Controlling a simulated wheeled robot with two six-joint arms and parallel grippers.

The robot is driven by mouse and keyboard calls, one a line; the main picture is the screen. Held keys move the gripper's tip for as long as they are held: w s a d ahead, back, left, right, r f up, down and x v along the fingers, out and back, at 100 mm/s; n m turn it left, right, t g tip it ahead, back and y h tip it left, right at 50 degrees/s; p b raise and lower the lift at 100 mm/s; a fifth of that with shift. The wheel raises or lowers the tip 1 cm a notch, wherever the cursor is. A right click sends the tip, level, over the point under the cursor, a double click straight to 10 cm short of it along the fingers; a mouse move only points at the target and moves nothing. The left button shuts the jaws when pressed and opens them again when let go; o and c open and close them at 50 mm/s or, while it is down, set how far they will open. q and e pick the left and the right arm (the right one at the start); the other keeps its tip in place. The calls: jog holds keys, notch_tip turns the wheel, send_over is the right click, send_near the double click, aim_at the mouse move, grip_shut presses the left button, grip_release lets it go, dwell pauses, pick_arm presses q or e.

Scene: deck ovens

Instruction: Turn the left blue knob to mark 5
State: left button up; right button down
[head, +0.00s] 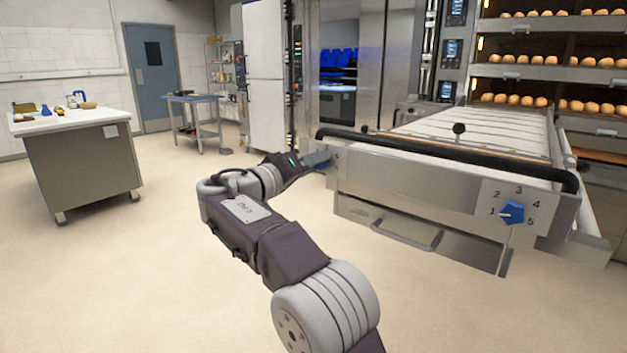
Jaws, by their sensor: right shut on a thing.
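The left blue knob (324,166) is at the left end of the loader's steel front panel. Only a little blue shows, because my right gripper (318,161) covers most of it. My right gripper is shut on this knob. The marks around it are too small and too covered to read, so I cannot tell its setting. A second blue knob (512,212) sits at the right end of the panel, on a plate with marks 1 to 5, and nothing touches it. My left gripper is not in view.
A black bar (445,153) runs along the top of the loader front, with a steel handle (405,235) below. Deck ovens with bread rolls (515,99) stand behind. A steel worktable (85,155) stands at left. The floor between is clear.

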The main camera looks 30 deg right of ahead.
jog(key=m+b, duration=0.2)
jog(key=m, duration=0.4)
jog(key=m+b, duration=0.3)
jog(key=m, duration=0.3)
jog(key=m+b, duration=0.3)
jog(key=m, duration=0.3)
jog(key=shift+s+d+f, duration=0.1)
jog(key=shift+s, duration=0.2)
jog(key=shift+m, duration=0.3)
jog(key=c, duration=1)
grip_release()
jog(key=shift+o, duration=0.2)
